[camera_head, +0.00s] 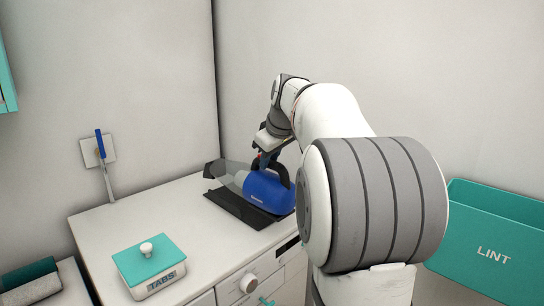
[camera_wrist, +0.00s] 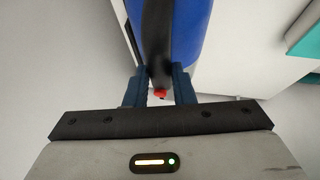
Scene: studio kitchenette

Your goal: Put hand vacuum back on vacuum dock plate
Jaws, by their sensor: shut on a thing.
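The hand vacuum (camera_head: 267,190) has a blue body, a smoky clear nose pointing left and a dark handle. It is at or just over the black dock plate (camera_head: 236,208) on the white counter; I cannot tell whether it is fully seated. My gripper (camera_head: 262,152) is above the vacuum, shut on its dark handle. In the wrist view the fingers of my gripper (camera_wrist: 160,88) are on both sides of the handle, with a red button between them and the blue body (camera_wrist: 193,30) beyond. My arm hides the vacuum's right end.
A white box with a teal lid marked TABS (camera_head: 150,264) stands at the counter's front left. A teal LINT bin (camera_head: 490,240) is at the right.

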